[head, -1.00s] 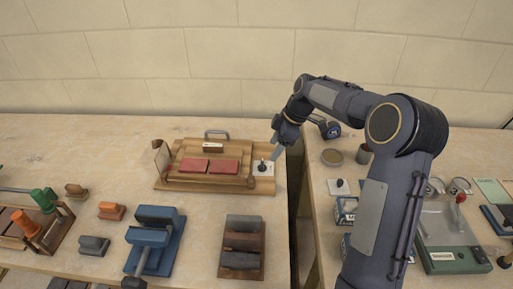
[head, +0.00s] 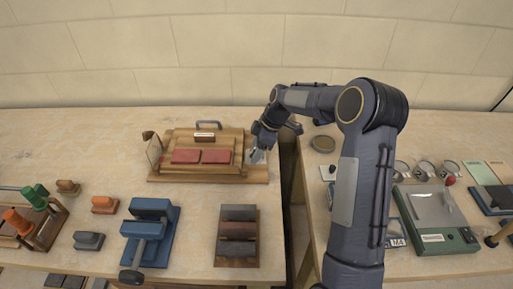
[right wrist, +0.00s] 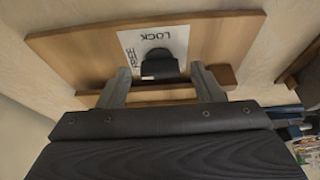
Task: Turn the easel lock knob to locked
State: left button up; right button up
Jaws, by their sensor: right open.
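I cannot tell which word the knob points to. My right gripper (head: 256,153) is over the easel's right end and mostly hides the knob in the head view. In the right wrist view the open fingers (right wrist: 163,82) stand on either side of the knob, with gaps visible. My left gripper is not in view.
A blue clamp-like tool (head: 150,231) and a wooden tray of dark blocks (head: 237,237) stand in front of the easel. A gap (head: 290,190) separates the two tables. A green-based device (head: 440,215) stands on the right table.

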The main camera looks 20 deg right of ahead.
jog(key=c, duration=1)
jog(key=shift+s+f+m+t+h+b, duration=0.1)
jog(key=shift+m+t+h+b, duration=0.3)
jog(key=shift+m+b, duration=1.05)
jog(key=m+t+b, duration=0.1)
jog(key=m, duration=0.2)
jog(key=shift+a+h, duration=0.15)
jog(key=shift+h, duration=0.15)
jog(key=shift+m+h, duration=0.4)
jog(key=shift+m, duration=0.85)
jog(key=m+h, duration=0.1)
jog(key=m, duration=0.1)
jog(key=shift+s+a+m+t+b, duration=0.1)
jog(key=shift+a+m+t+b, duration=0.05)
jog(key=shift+m+t+b, duration=0.2)
jog(key=m+h, duration=0.1)
jog(key=m, duration=0.2)
jog(key=m+h, duration=0.1)
jog(key=m, duration=0.3)
jog(key=shift+a+h, duration=0.1)
jog(key=shift+h, duration=0.3)
